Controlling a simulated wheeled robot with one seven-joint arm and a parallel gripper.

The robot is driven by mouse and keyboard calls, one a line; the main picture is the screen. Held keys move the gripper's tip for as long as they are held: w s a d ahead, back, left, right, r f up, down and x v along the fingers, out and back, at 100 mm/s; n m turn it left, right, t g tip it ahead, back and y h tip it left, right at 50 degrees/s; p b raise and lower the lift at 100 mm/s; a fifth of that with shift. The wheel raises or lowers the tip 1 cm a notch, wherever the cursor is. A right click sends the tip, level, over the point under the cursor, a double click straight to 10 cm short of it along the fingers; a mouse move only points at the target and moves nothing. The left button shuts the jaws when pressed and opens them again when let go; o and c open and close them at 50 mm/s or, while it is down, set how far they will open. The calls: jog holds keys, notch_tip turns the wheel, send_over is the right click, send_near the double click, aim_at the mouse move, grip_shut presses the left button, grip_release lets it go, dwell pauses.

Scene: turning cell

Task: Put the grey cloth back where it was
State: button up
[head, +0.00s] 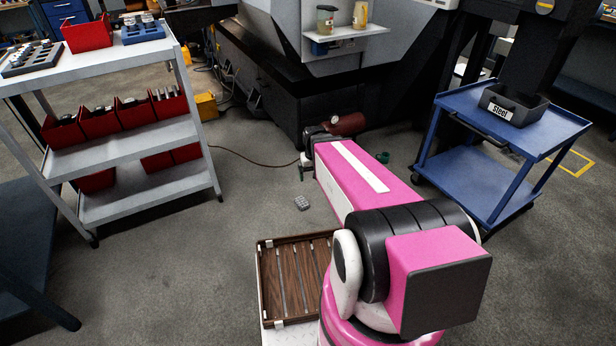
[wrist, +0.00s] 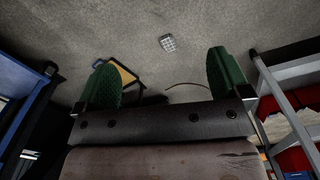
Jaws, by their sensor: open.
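A small grey checked piece (head: 302,202), which looks like the grey cloth, lies flat on the floor beyond the wooden slatted tray. It also shows in the wrist view (wrist: 168,43), at the top middle, apart from my fingers. My gripper (wrist: 166,80) is open, with its two green fingers wide apart and nothing between them. In the head view my pink arm reaches away from the camera and its gripper end is mostly hidden.
The wooden slatted tray (head: 263,292) is beside my arm. A grey shelf (head: 150,136) with red bins stands left. A blue cart (head: 462,111) with a box marked steel (head: 514,106) stands right. A machine (head: 285,75) is behind. The floor around the grey piece is clear.

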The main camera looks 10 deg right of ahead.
jog(key=s+r, duration=0.4)
jog(key=s, duration=0.2)
jog(key=shift+r, duration=0.25)
dwell(0.7)
